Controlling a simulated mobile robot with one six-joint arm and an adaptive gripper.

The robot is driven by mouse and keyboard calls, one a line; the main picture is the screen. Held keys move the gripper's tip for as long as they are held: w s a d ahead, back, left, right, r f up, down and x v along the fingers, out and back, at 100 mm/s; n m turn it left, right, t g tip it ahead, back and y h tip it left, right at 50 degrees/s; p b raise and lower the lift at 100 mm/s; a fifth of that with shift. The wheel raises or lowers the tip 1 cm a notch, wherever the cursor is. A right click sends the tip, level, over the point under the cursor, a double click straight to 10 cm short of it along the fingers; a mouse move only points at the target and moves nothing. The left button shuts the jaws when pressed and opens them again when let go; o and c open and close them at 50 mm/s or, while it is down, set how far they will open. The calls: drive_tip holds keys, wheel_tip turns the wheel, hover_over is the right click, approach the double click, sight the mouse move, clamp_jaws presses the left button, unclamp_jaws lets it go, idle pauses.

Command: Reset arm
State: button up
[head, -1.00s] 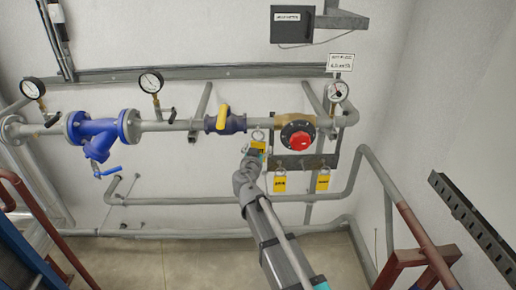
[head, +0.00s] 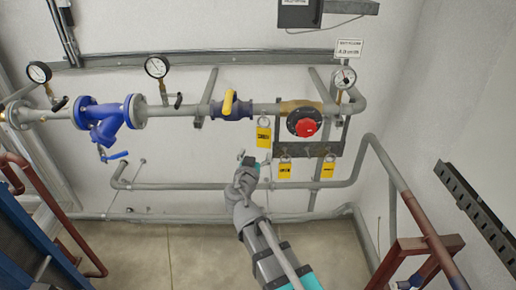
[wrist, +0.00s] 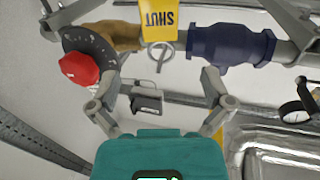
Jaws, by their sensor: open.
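My gripper (head: 247,162) is open and empty. In the head view it is below and slightly left of a yellow tag (head: 263,137), with a gap between them. That tag hangs by a ring beneath the pipe. In the wrist view, which is upside down, the open fingers (wrist: 160,90) point toward a yellow tag (wrist: 158,20) with a ring, and nothing is between them. My arm reaches up from the bottom of the head view.
A blue valve with a yellow handle (head: 229,104) and a red-knobbed valve (head: 304,125) sit on the wall pipe. Two more yellow tags (head: 284,168) (head: 328,166) hang from a bracket. A lower pipe (head: 200,186) runs behind my arm. Open floor (head: 195,260) lies left.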

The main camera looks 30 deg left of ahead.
drive_tip(key=shift+s+d, duration=0.1)
drive_tip(key=shift+s, duration=0.15)
drive_tip(key=shift+w+d, duration=0.1)
idle(0.4)
drive_tip(key=w+d+f+m+g+h+b, duration=0.1)
drive_tip(key=w+d+f+m+g+h, duration=0.2)
drive_tip(key=d, duration=0.8)
drive_tip(key=w+d+f+g+h, duration=0.2)
drive_tip(key=w+d+f+h, duration=0.25)
drive_tip(key=d, duration=0.55)
drive_tip(key=w+d+f+m+g+h+b, duration=0.1)
drive_tip(key=w+d+f+m+g+h, duration=0.3)
drive_tip(key=d, duration=0.7)
drive_tip(key=s+d+f+n+g+y+b, duration=0.1)
drive_tip(key=s+d+f+g+y, duration=0.2)
drive_tip(key=d, duration=0.8)
drive_tip(key=s+d+f+n+g+y+b, duration=0.1)
drive_tip(key=s+d+f+n+g+y, duration=0.1)
drive_tip(key=s+d+f+g, duration=0.3)
drive_tip(key=shift+s+d+f+y, duration=0.45)
drive_tip(key=shift+s+d+f, duration=1.4)
drive_tip(key=shift+d, duration=1.05)
drive_tip(key=shift+s+r, duration=0.2)
drive_tip(key=shift+r, duration=0.1)
